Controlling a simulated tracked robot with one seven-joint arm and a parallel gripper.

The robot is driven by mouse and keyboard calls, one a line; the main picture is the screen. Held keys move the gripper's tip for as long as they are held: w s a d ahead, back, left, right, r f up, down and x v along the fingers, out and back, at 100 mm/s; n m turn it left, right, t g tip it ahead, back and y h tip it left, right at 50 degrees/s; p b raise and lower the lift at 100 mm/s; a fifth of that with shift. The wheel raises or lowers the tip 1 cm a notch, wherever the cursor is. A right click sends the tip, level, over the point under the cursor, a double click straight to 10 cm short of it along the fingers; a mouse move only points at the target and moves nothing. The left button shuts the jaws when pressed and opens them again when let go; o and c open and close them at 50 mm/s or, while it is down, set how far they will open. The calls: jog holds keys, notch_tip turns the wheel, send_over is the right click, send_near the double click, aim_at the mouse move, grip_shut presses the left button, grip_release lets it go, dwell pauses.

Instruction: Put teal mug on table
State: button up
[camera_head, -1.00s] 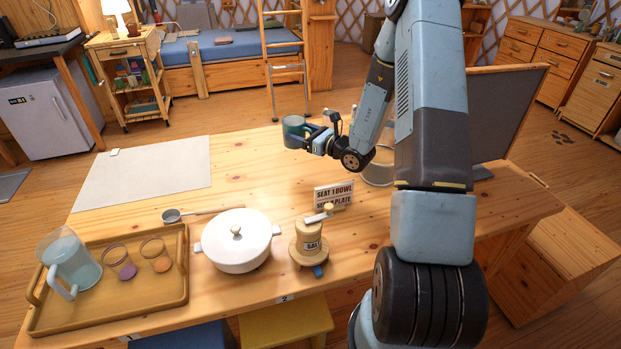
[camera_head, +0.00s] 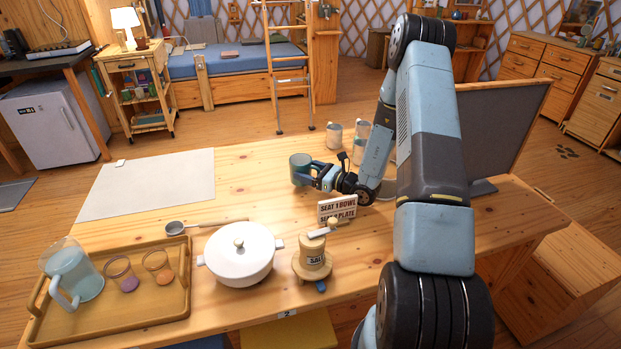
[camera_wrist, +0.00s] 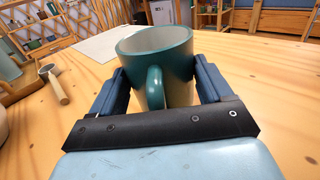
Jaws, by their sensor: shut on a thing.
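The teal mug (camera_head: 300,169) is upright at the far middle part of the wooden table (camera_head: 255,178). My gripper (camera_head: 312,180) is shut on it from the right. In the wrist view the mug (camera_wrist: 178,75) stands between the two blue fingers of my gripper (camera_wrist: 158,85), its handle towards me and its open rim up. The mug is low over the table, and its base is partly hidden by my gripper, so I cannot tell whether it touches the wood.
A tray (camera_head: 182,290) with a pitcher (camera_head: 72,272) is at left. A pale mat (camera_head: 150,185) lies at back left. Canisters (camera_head: 334,135) stand behind the mug. Bare wood surrounds it.

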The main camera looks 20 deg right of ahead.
jog(key=shift+f, duration=1.4)
jog(key=o, duration=1.3)
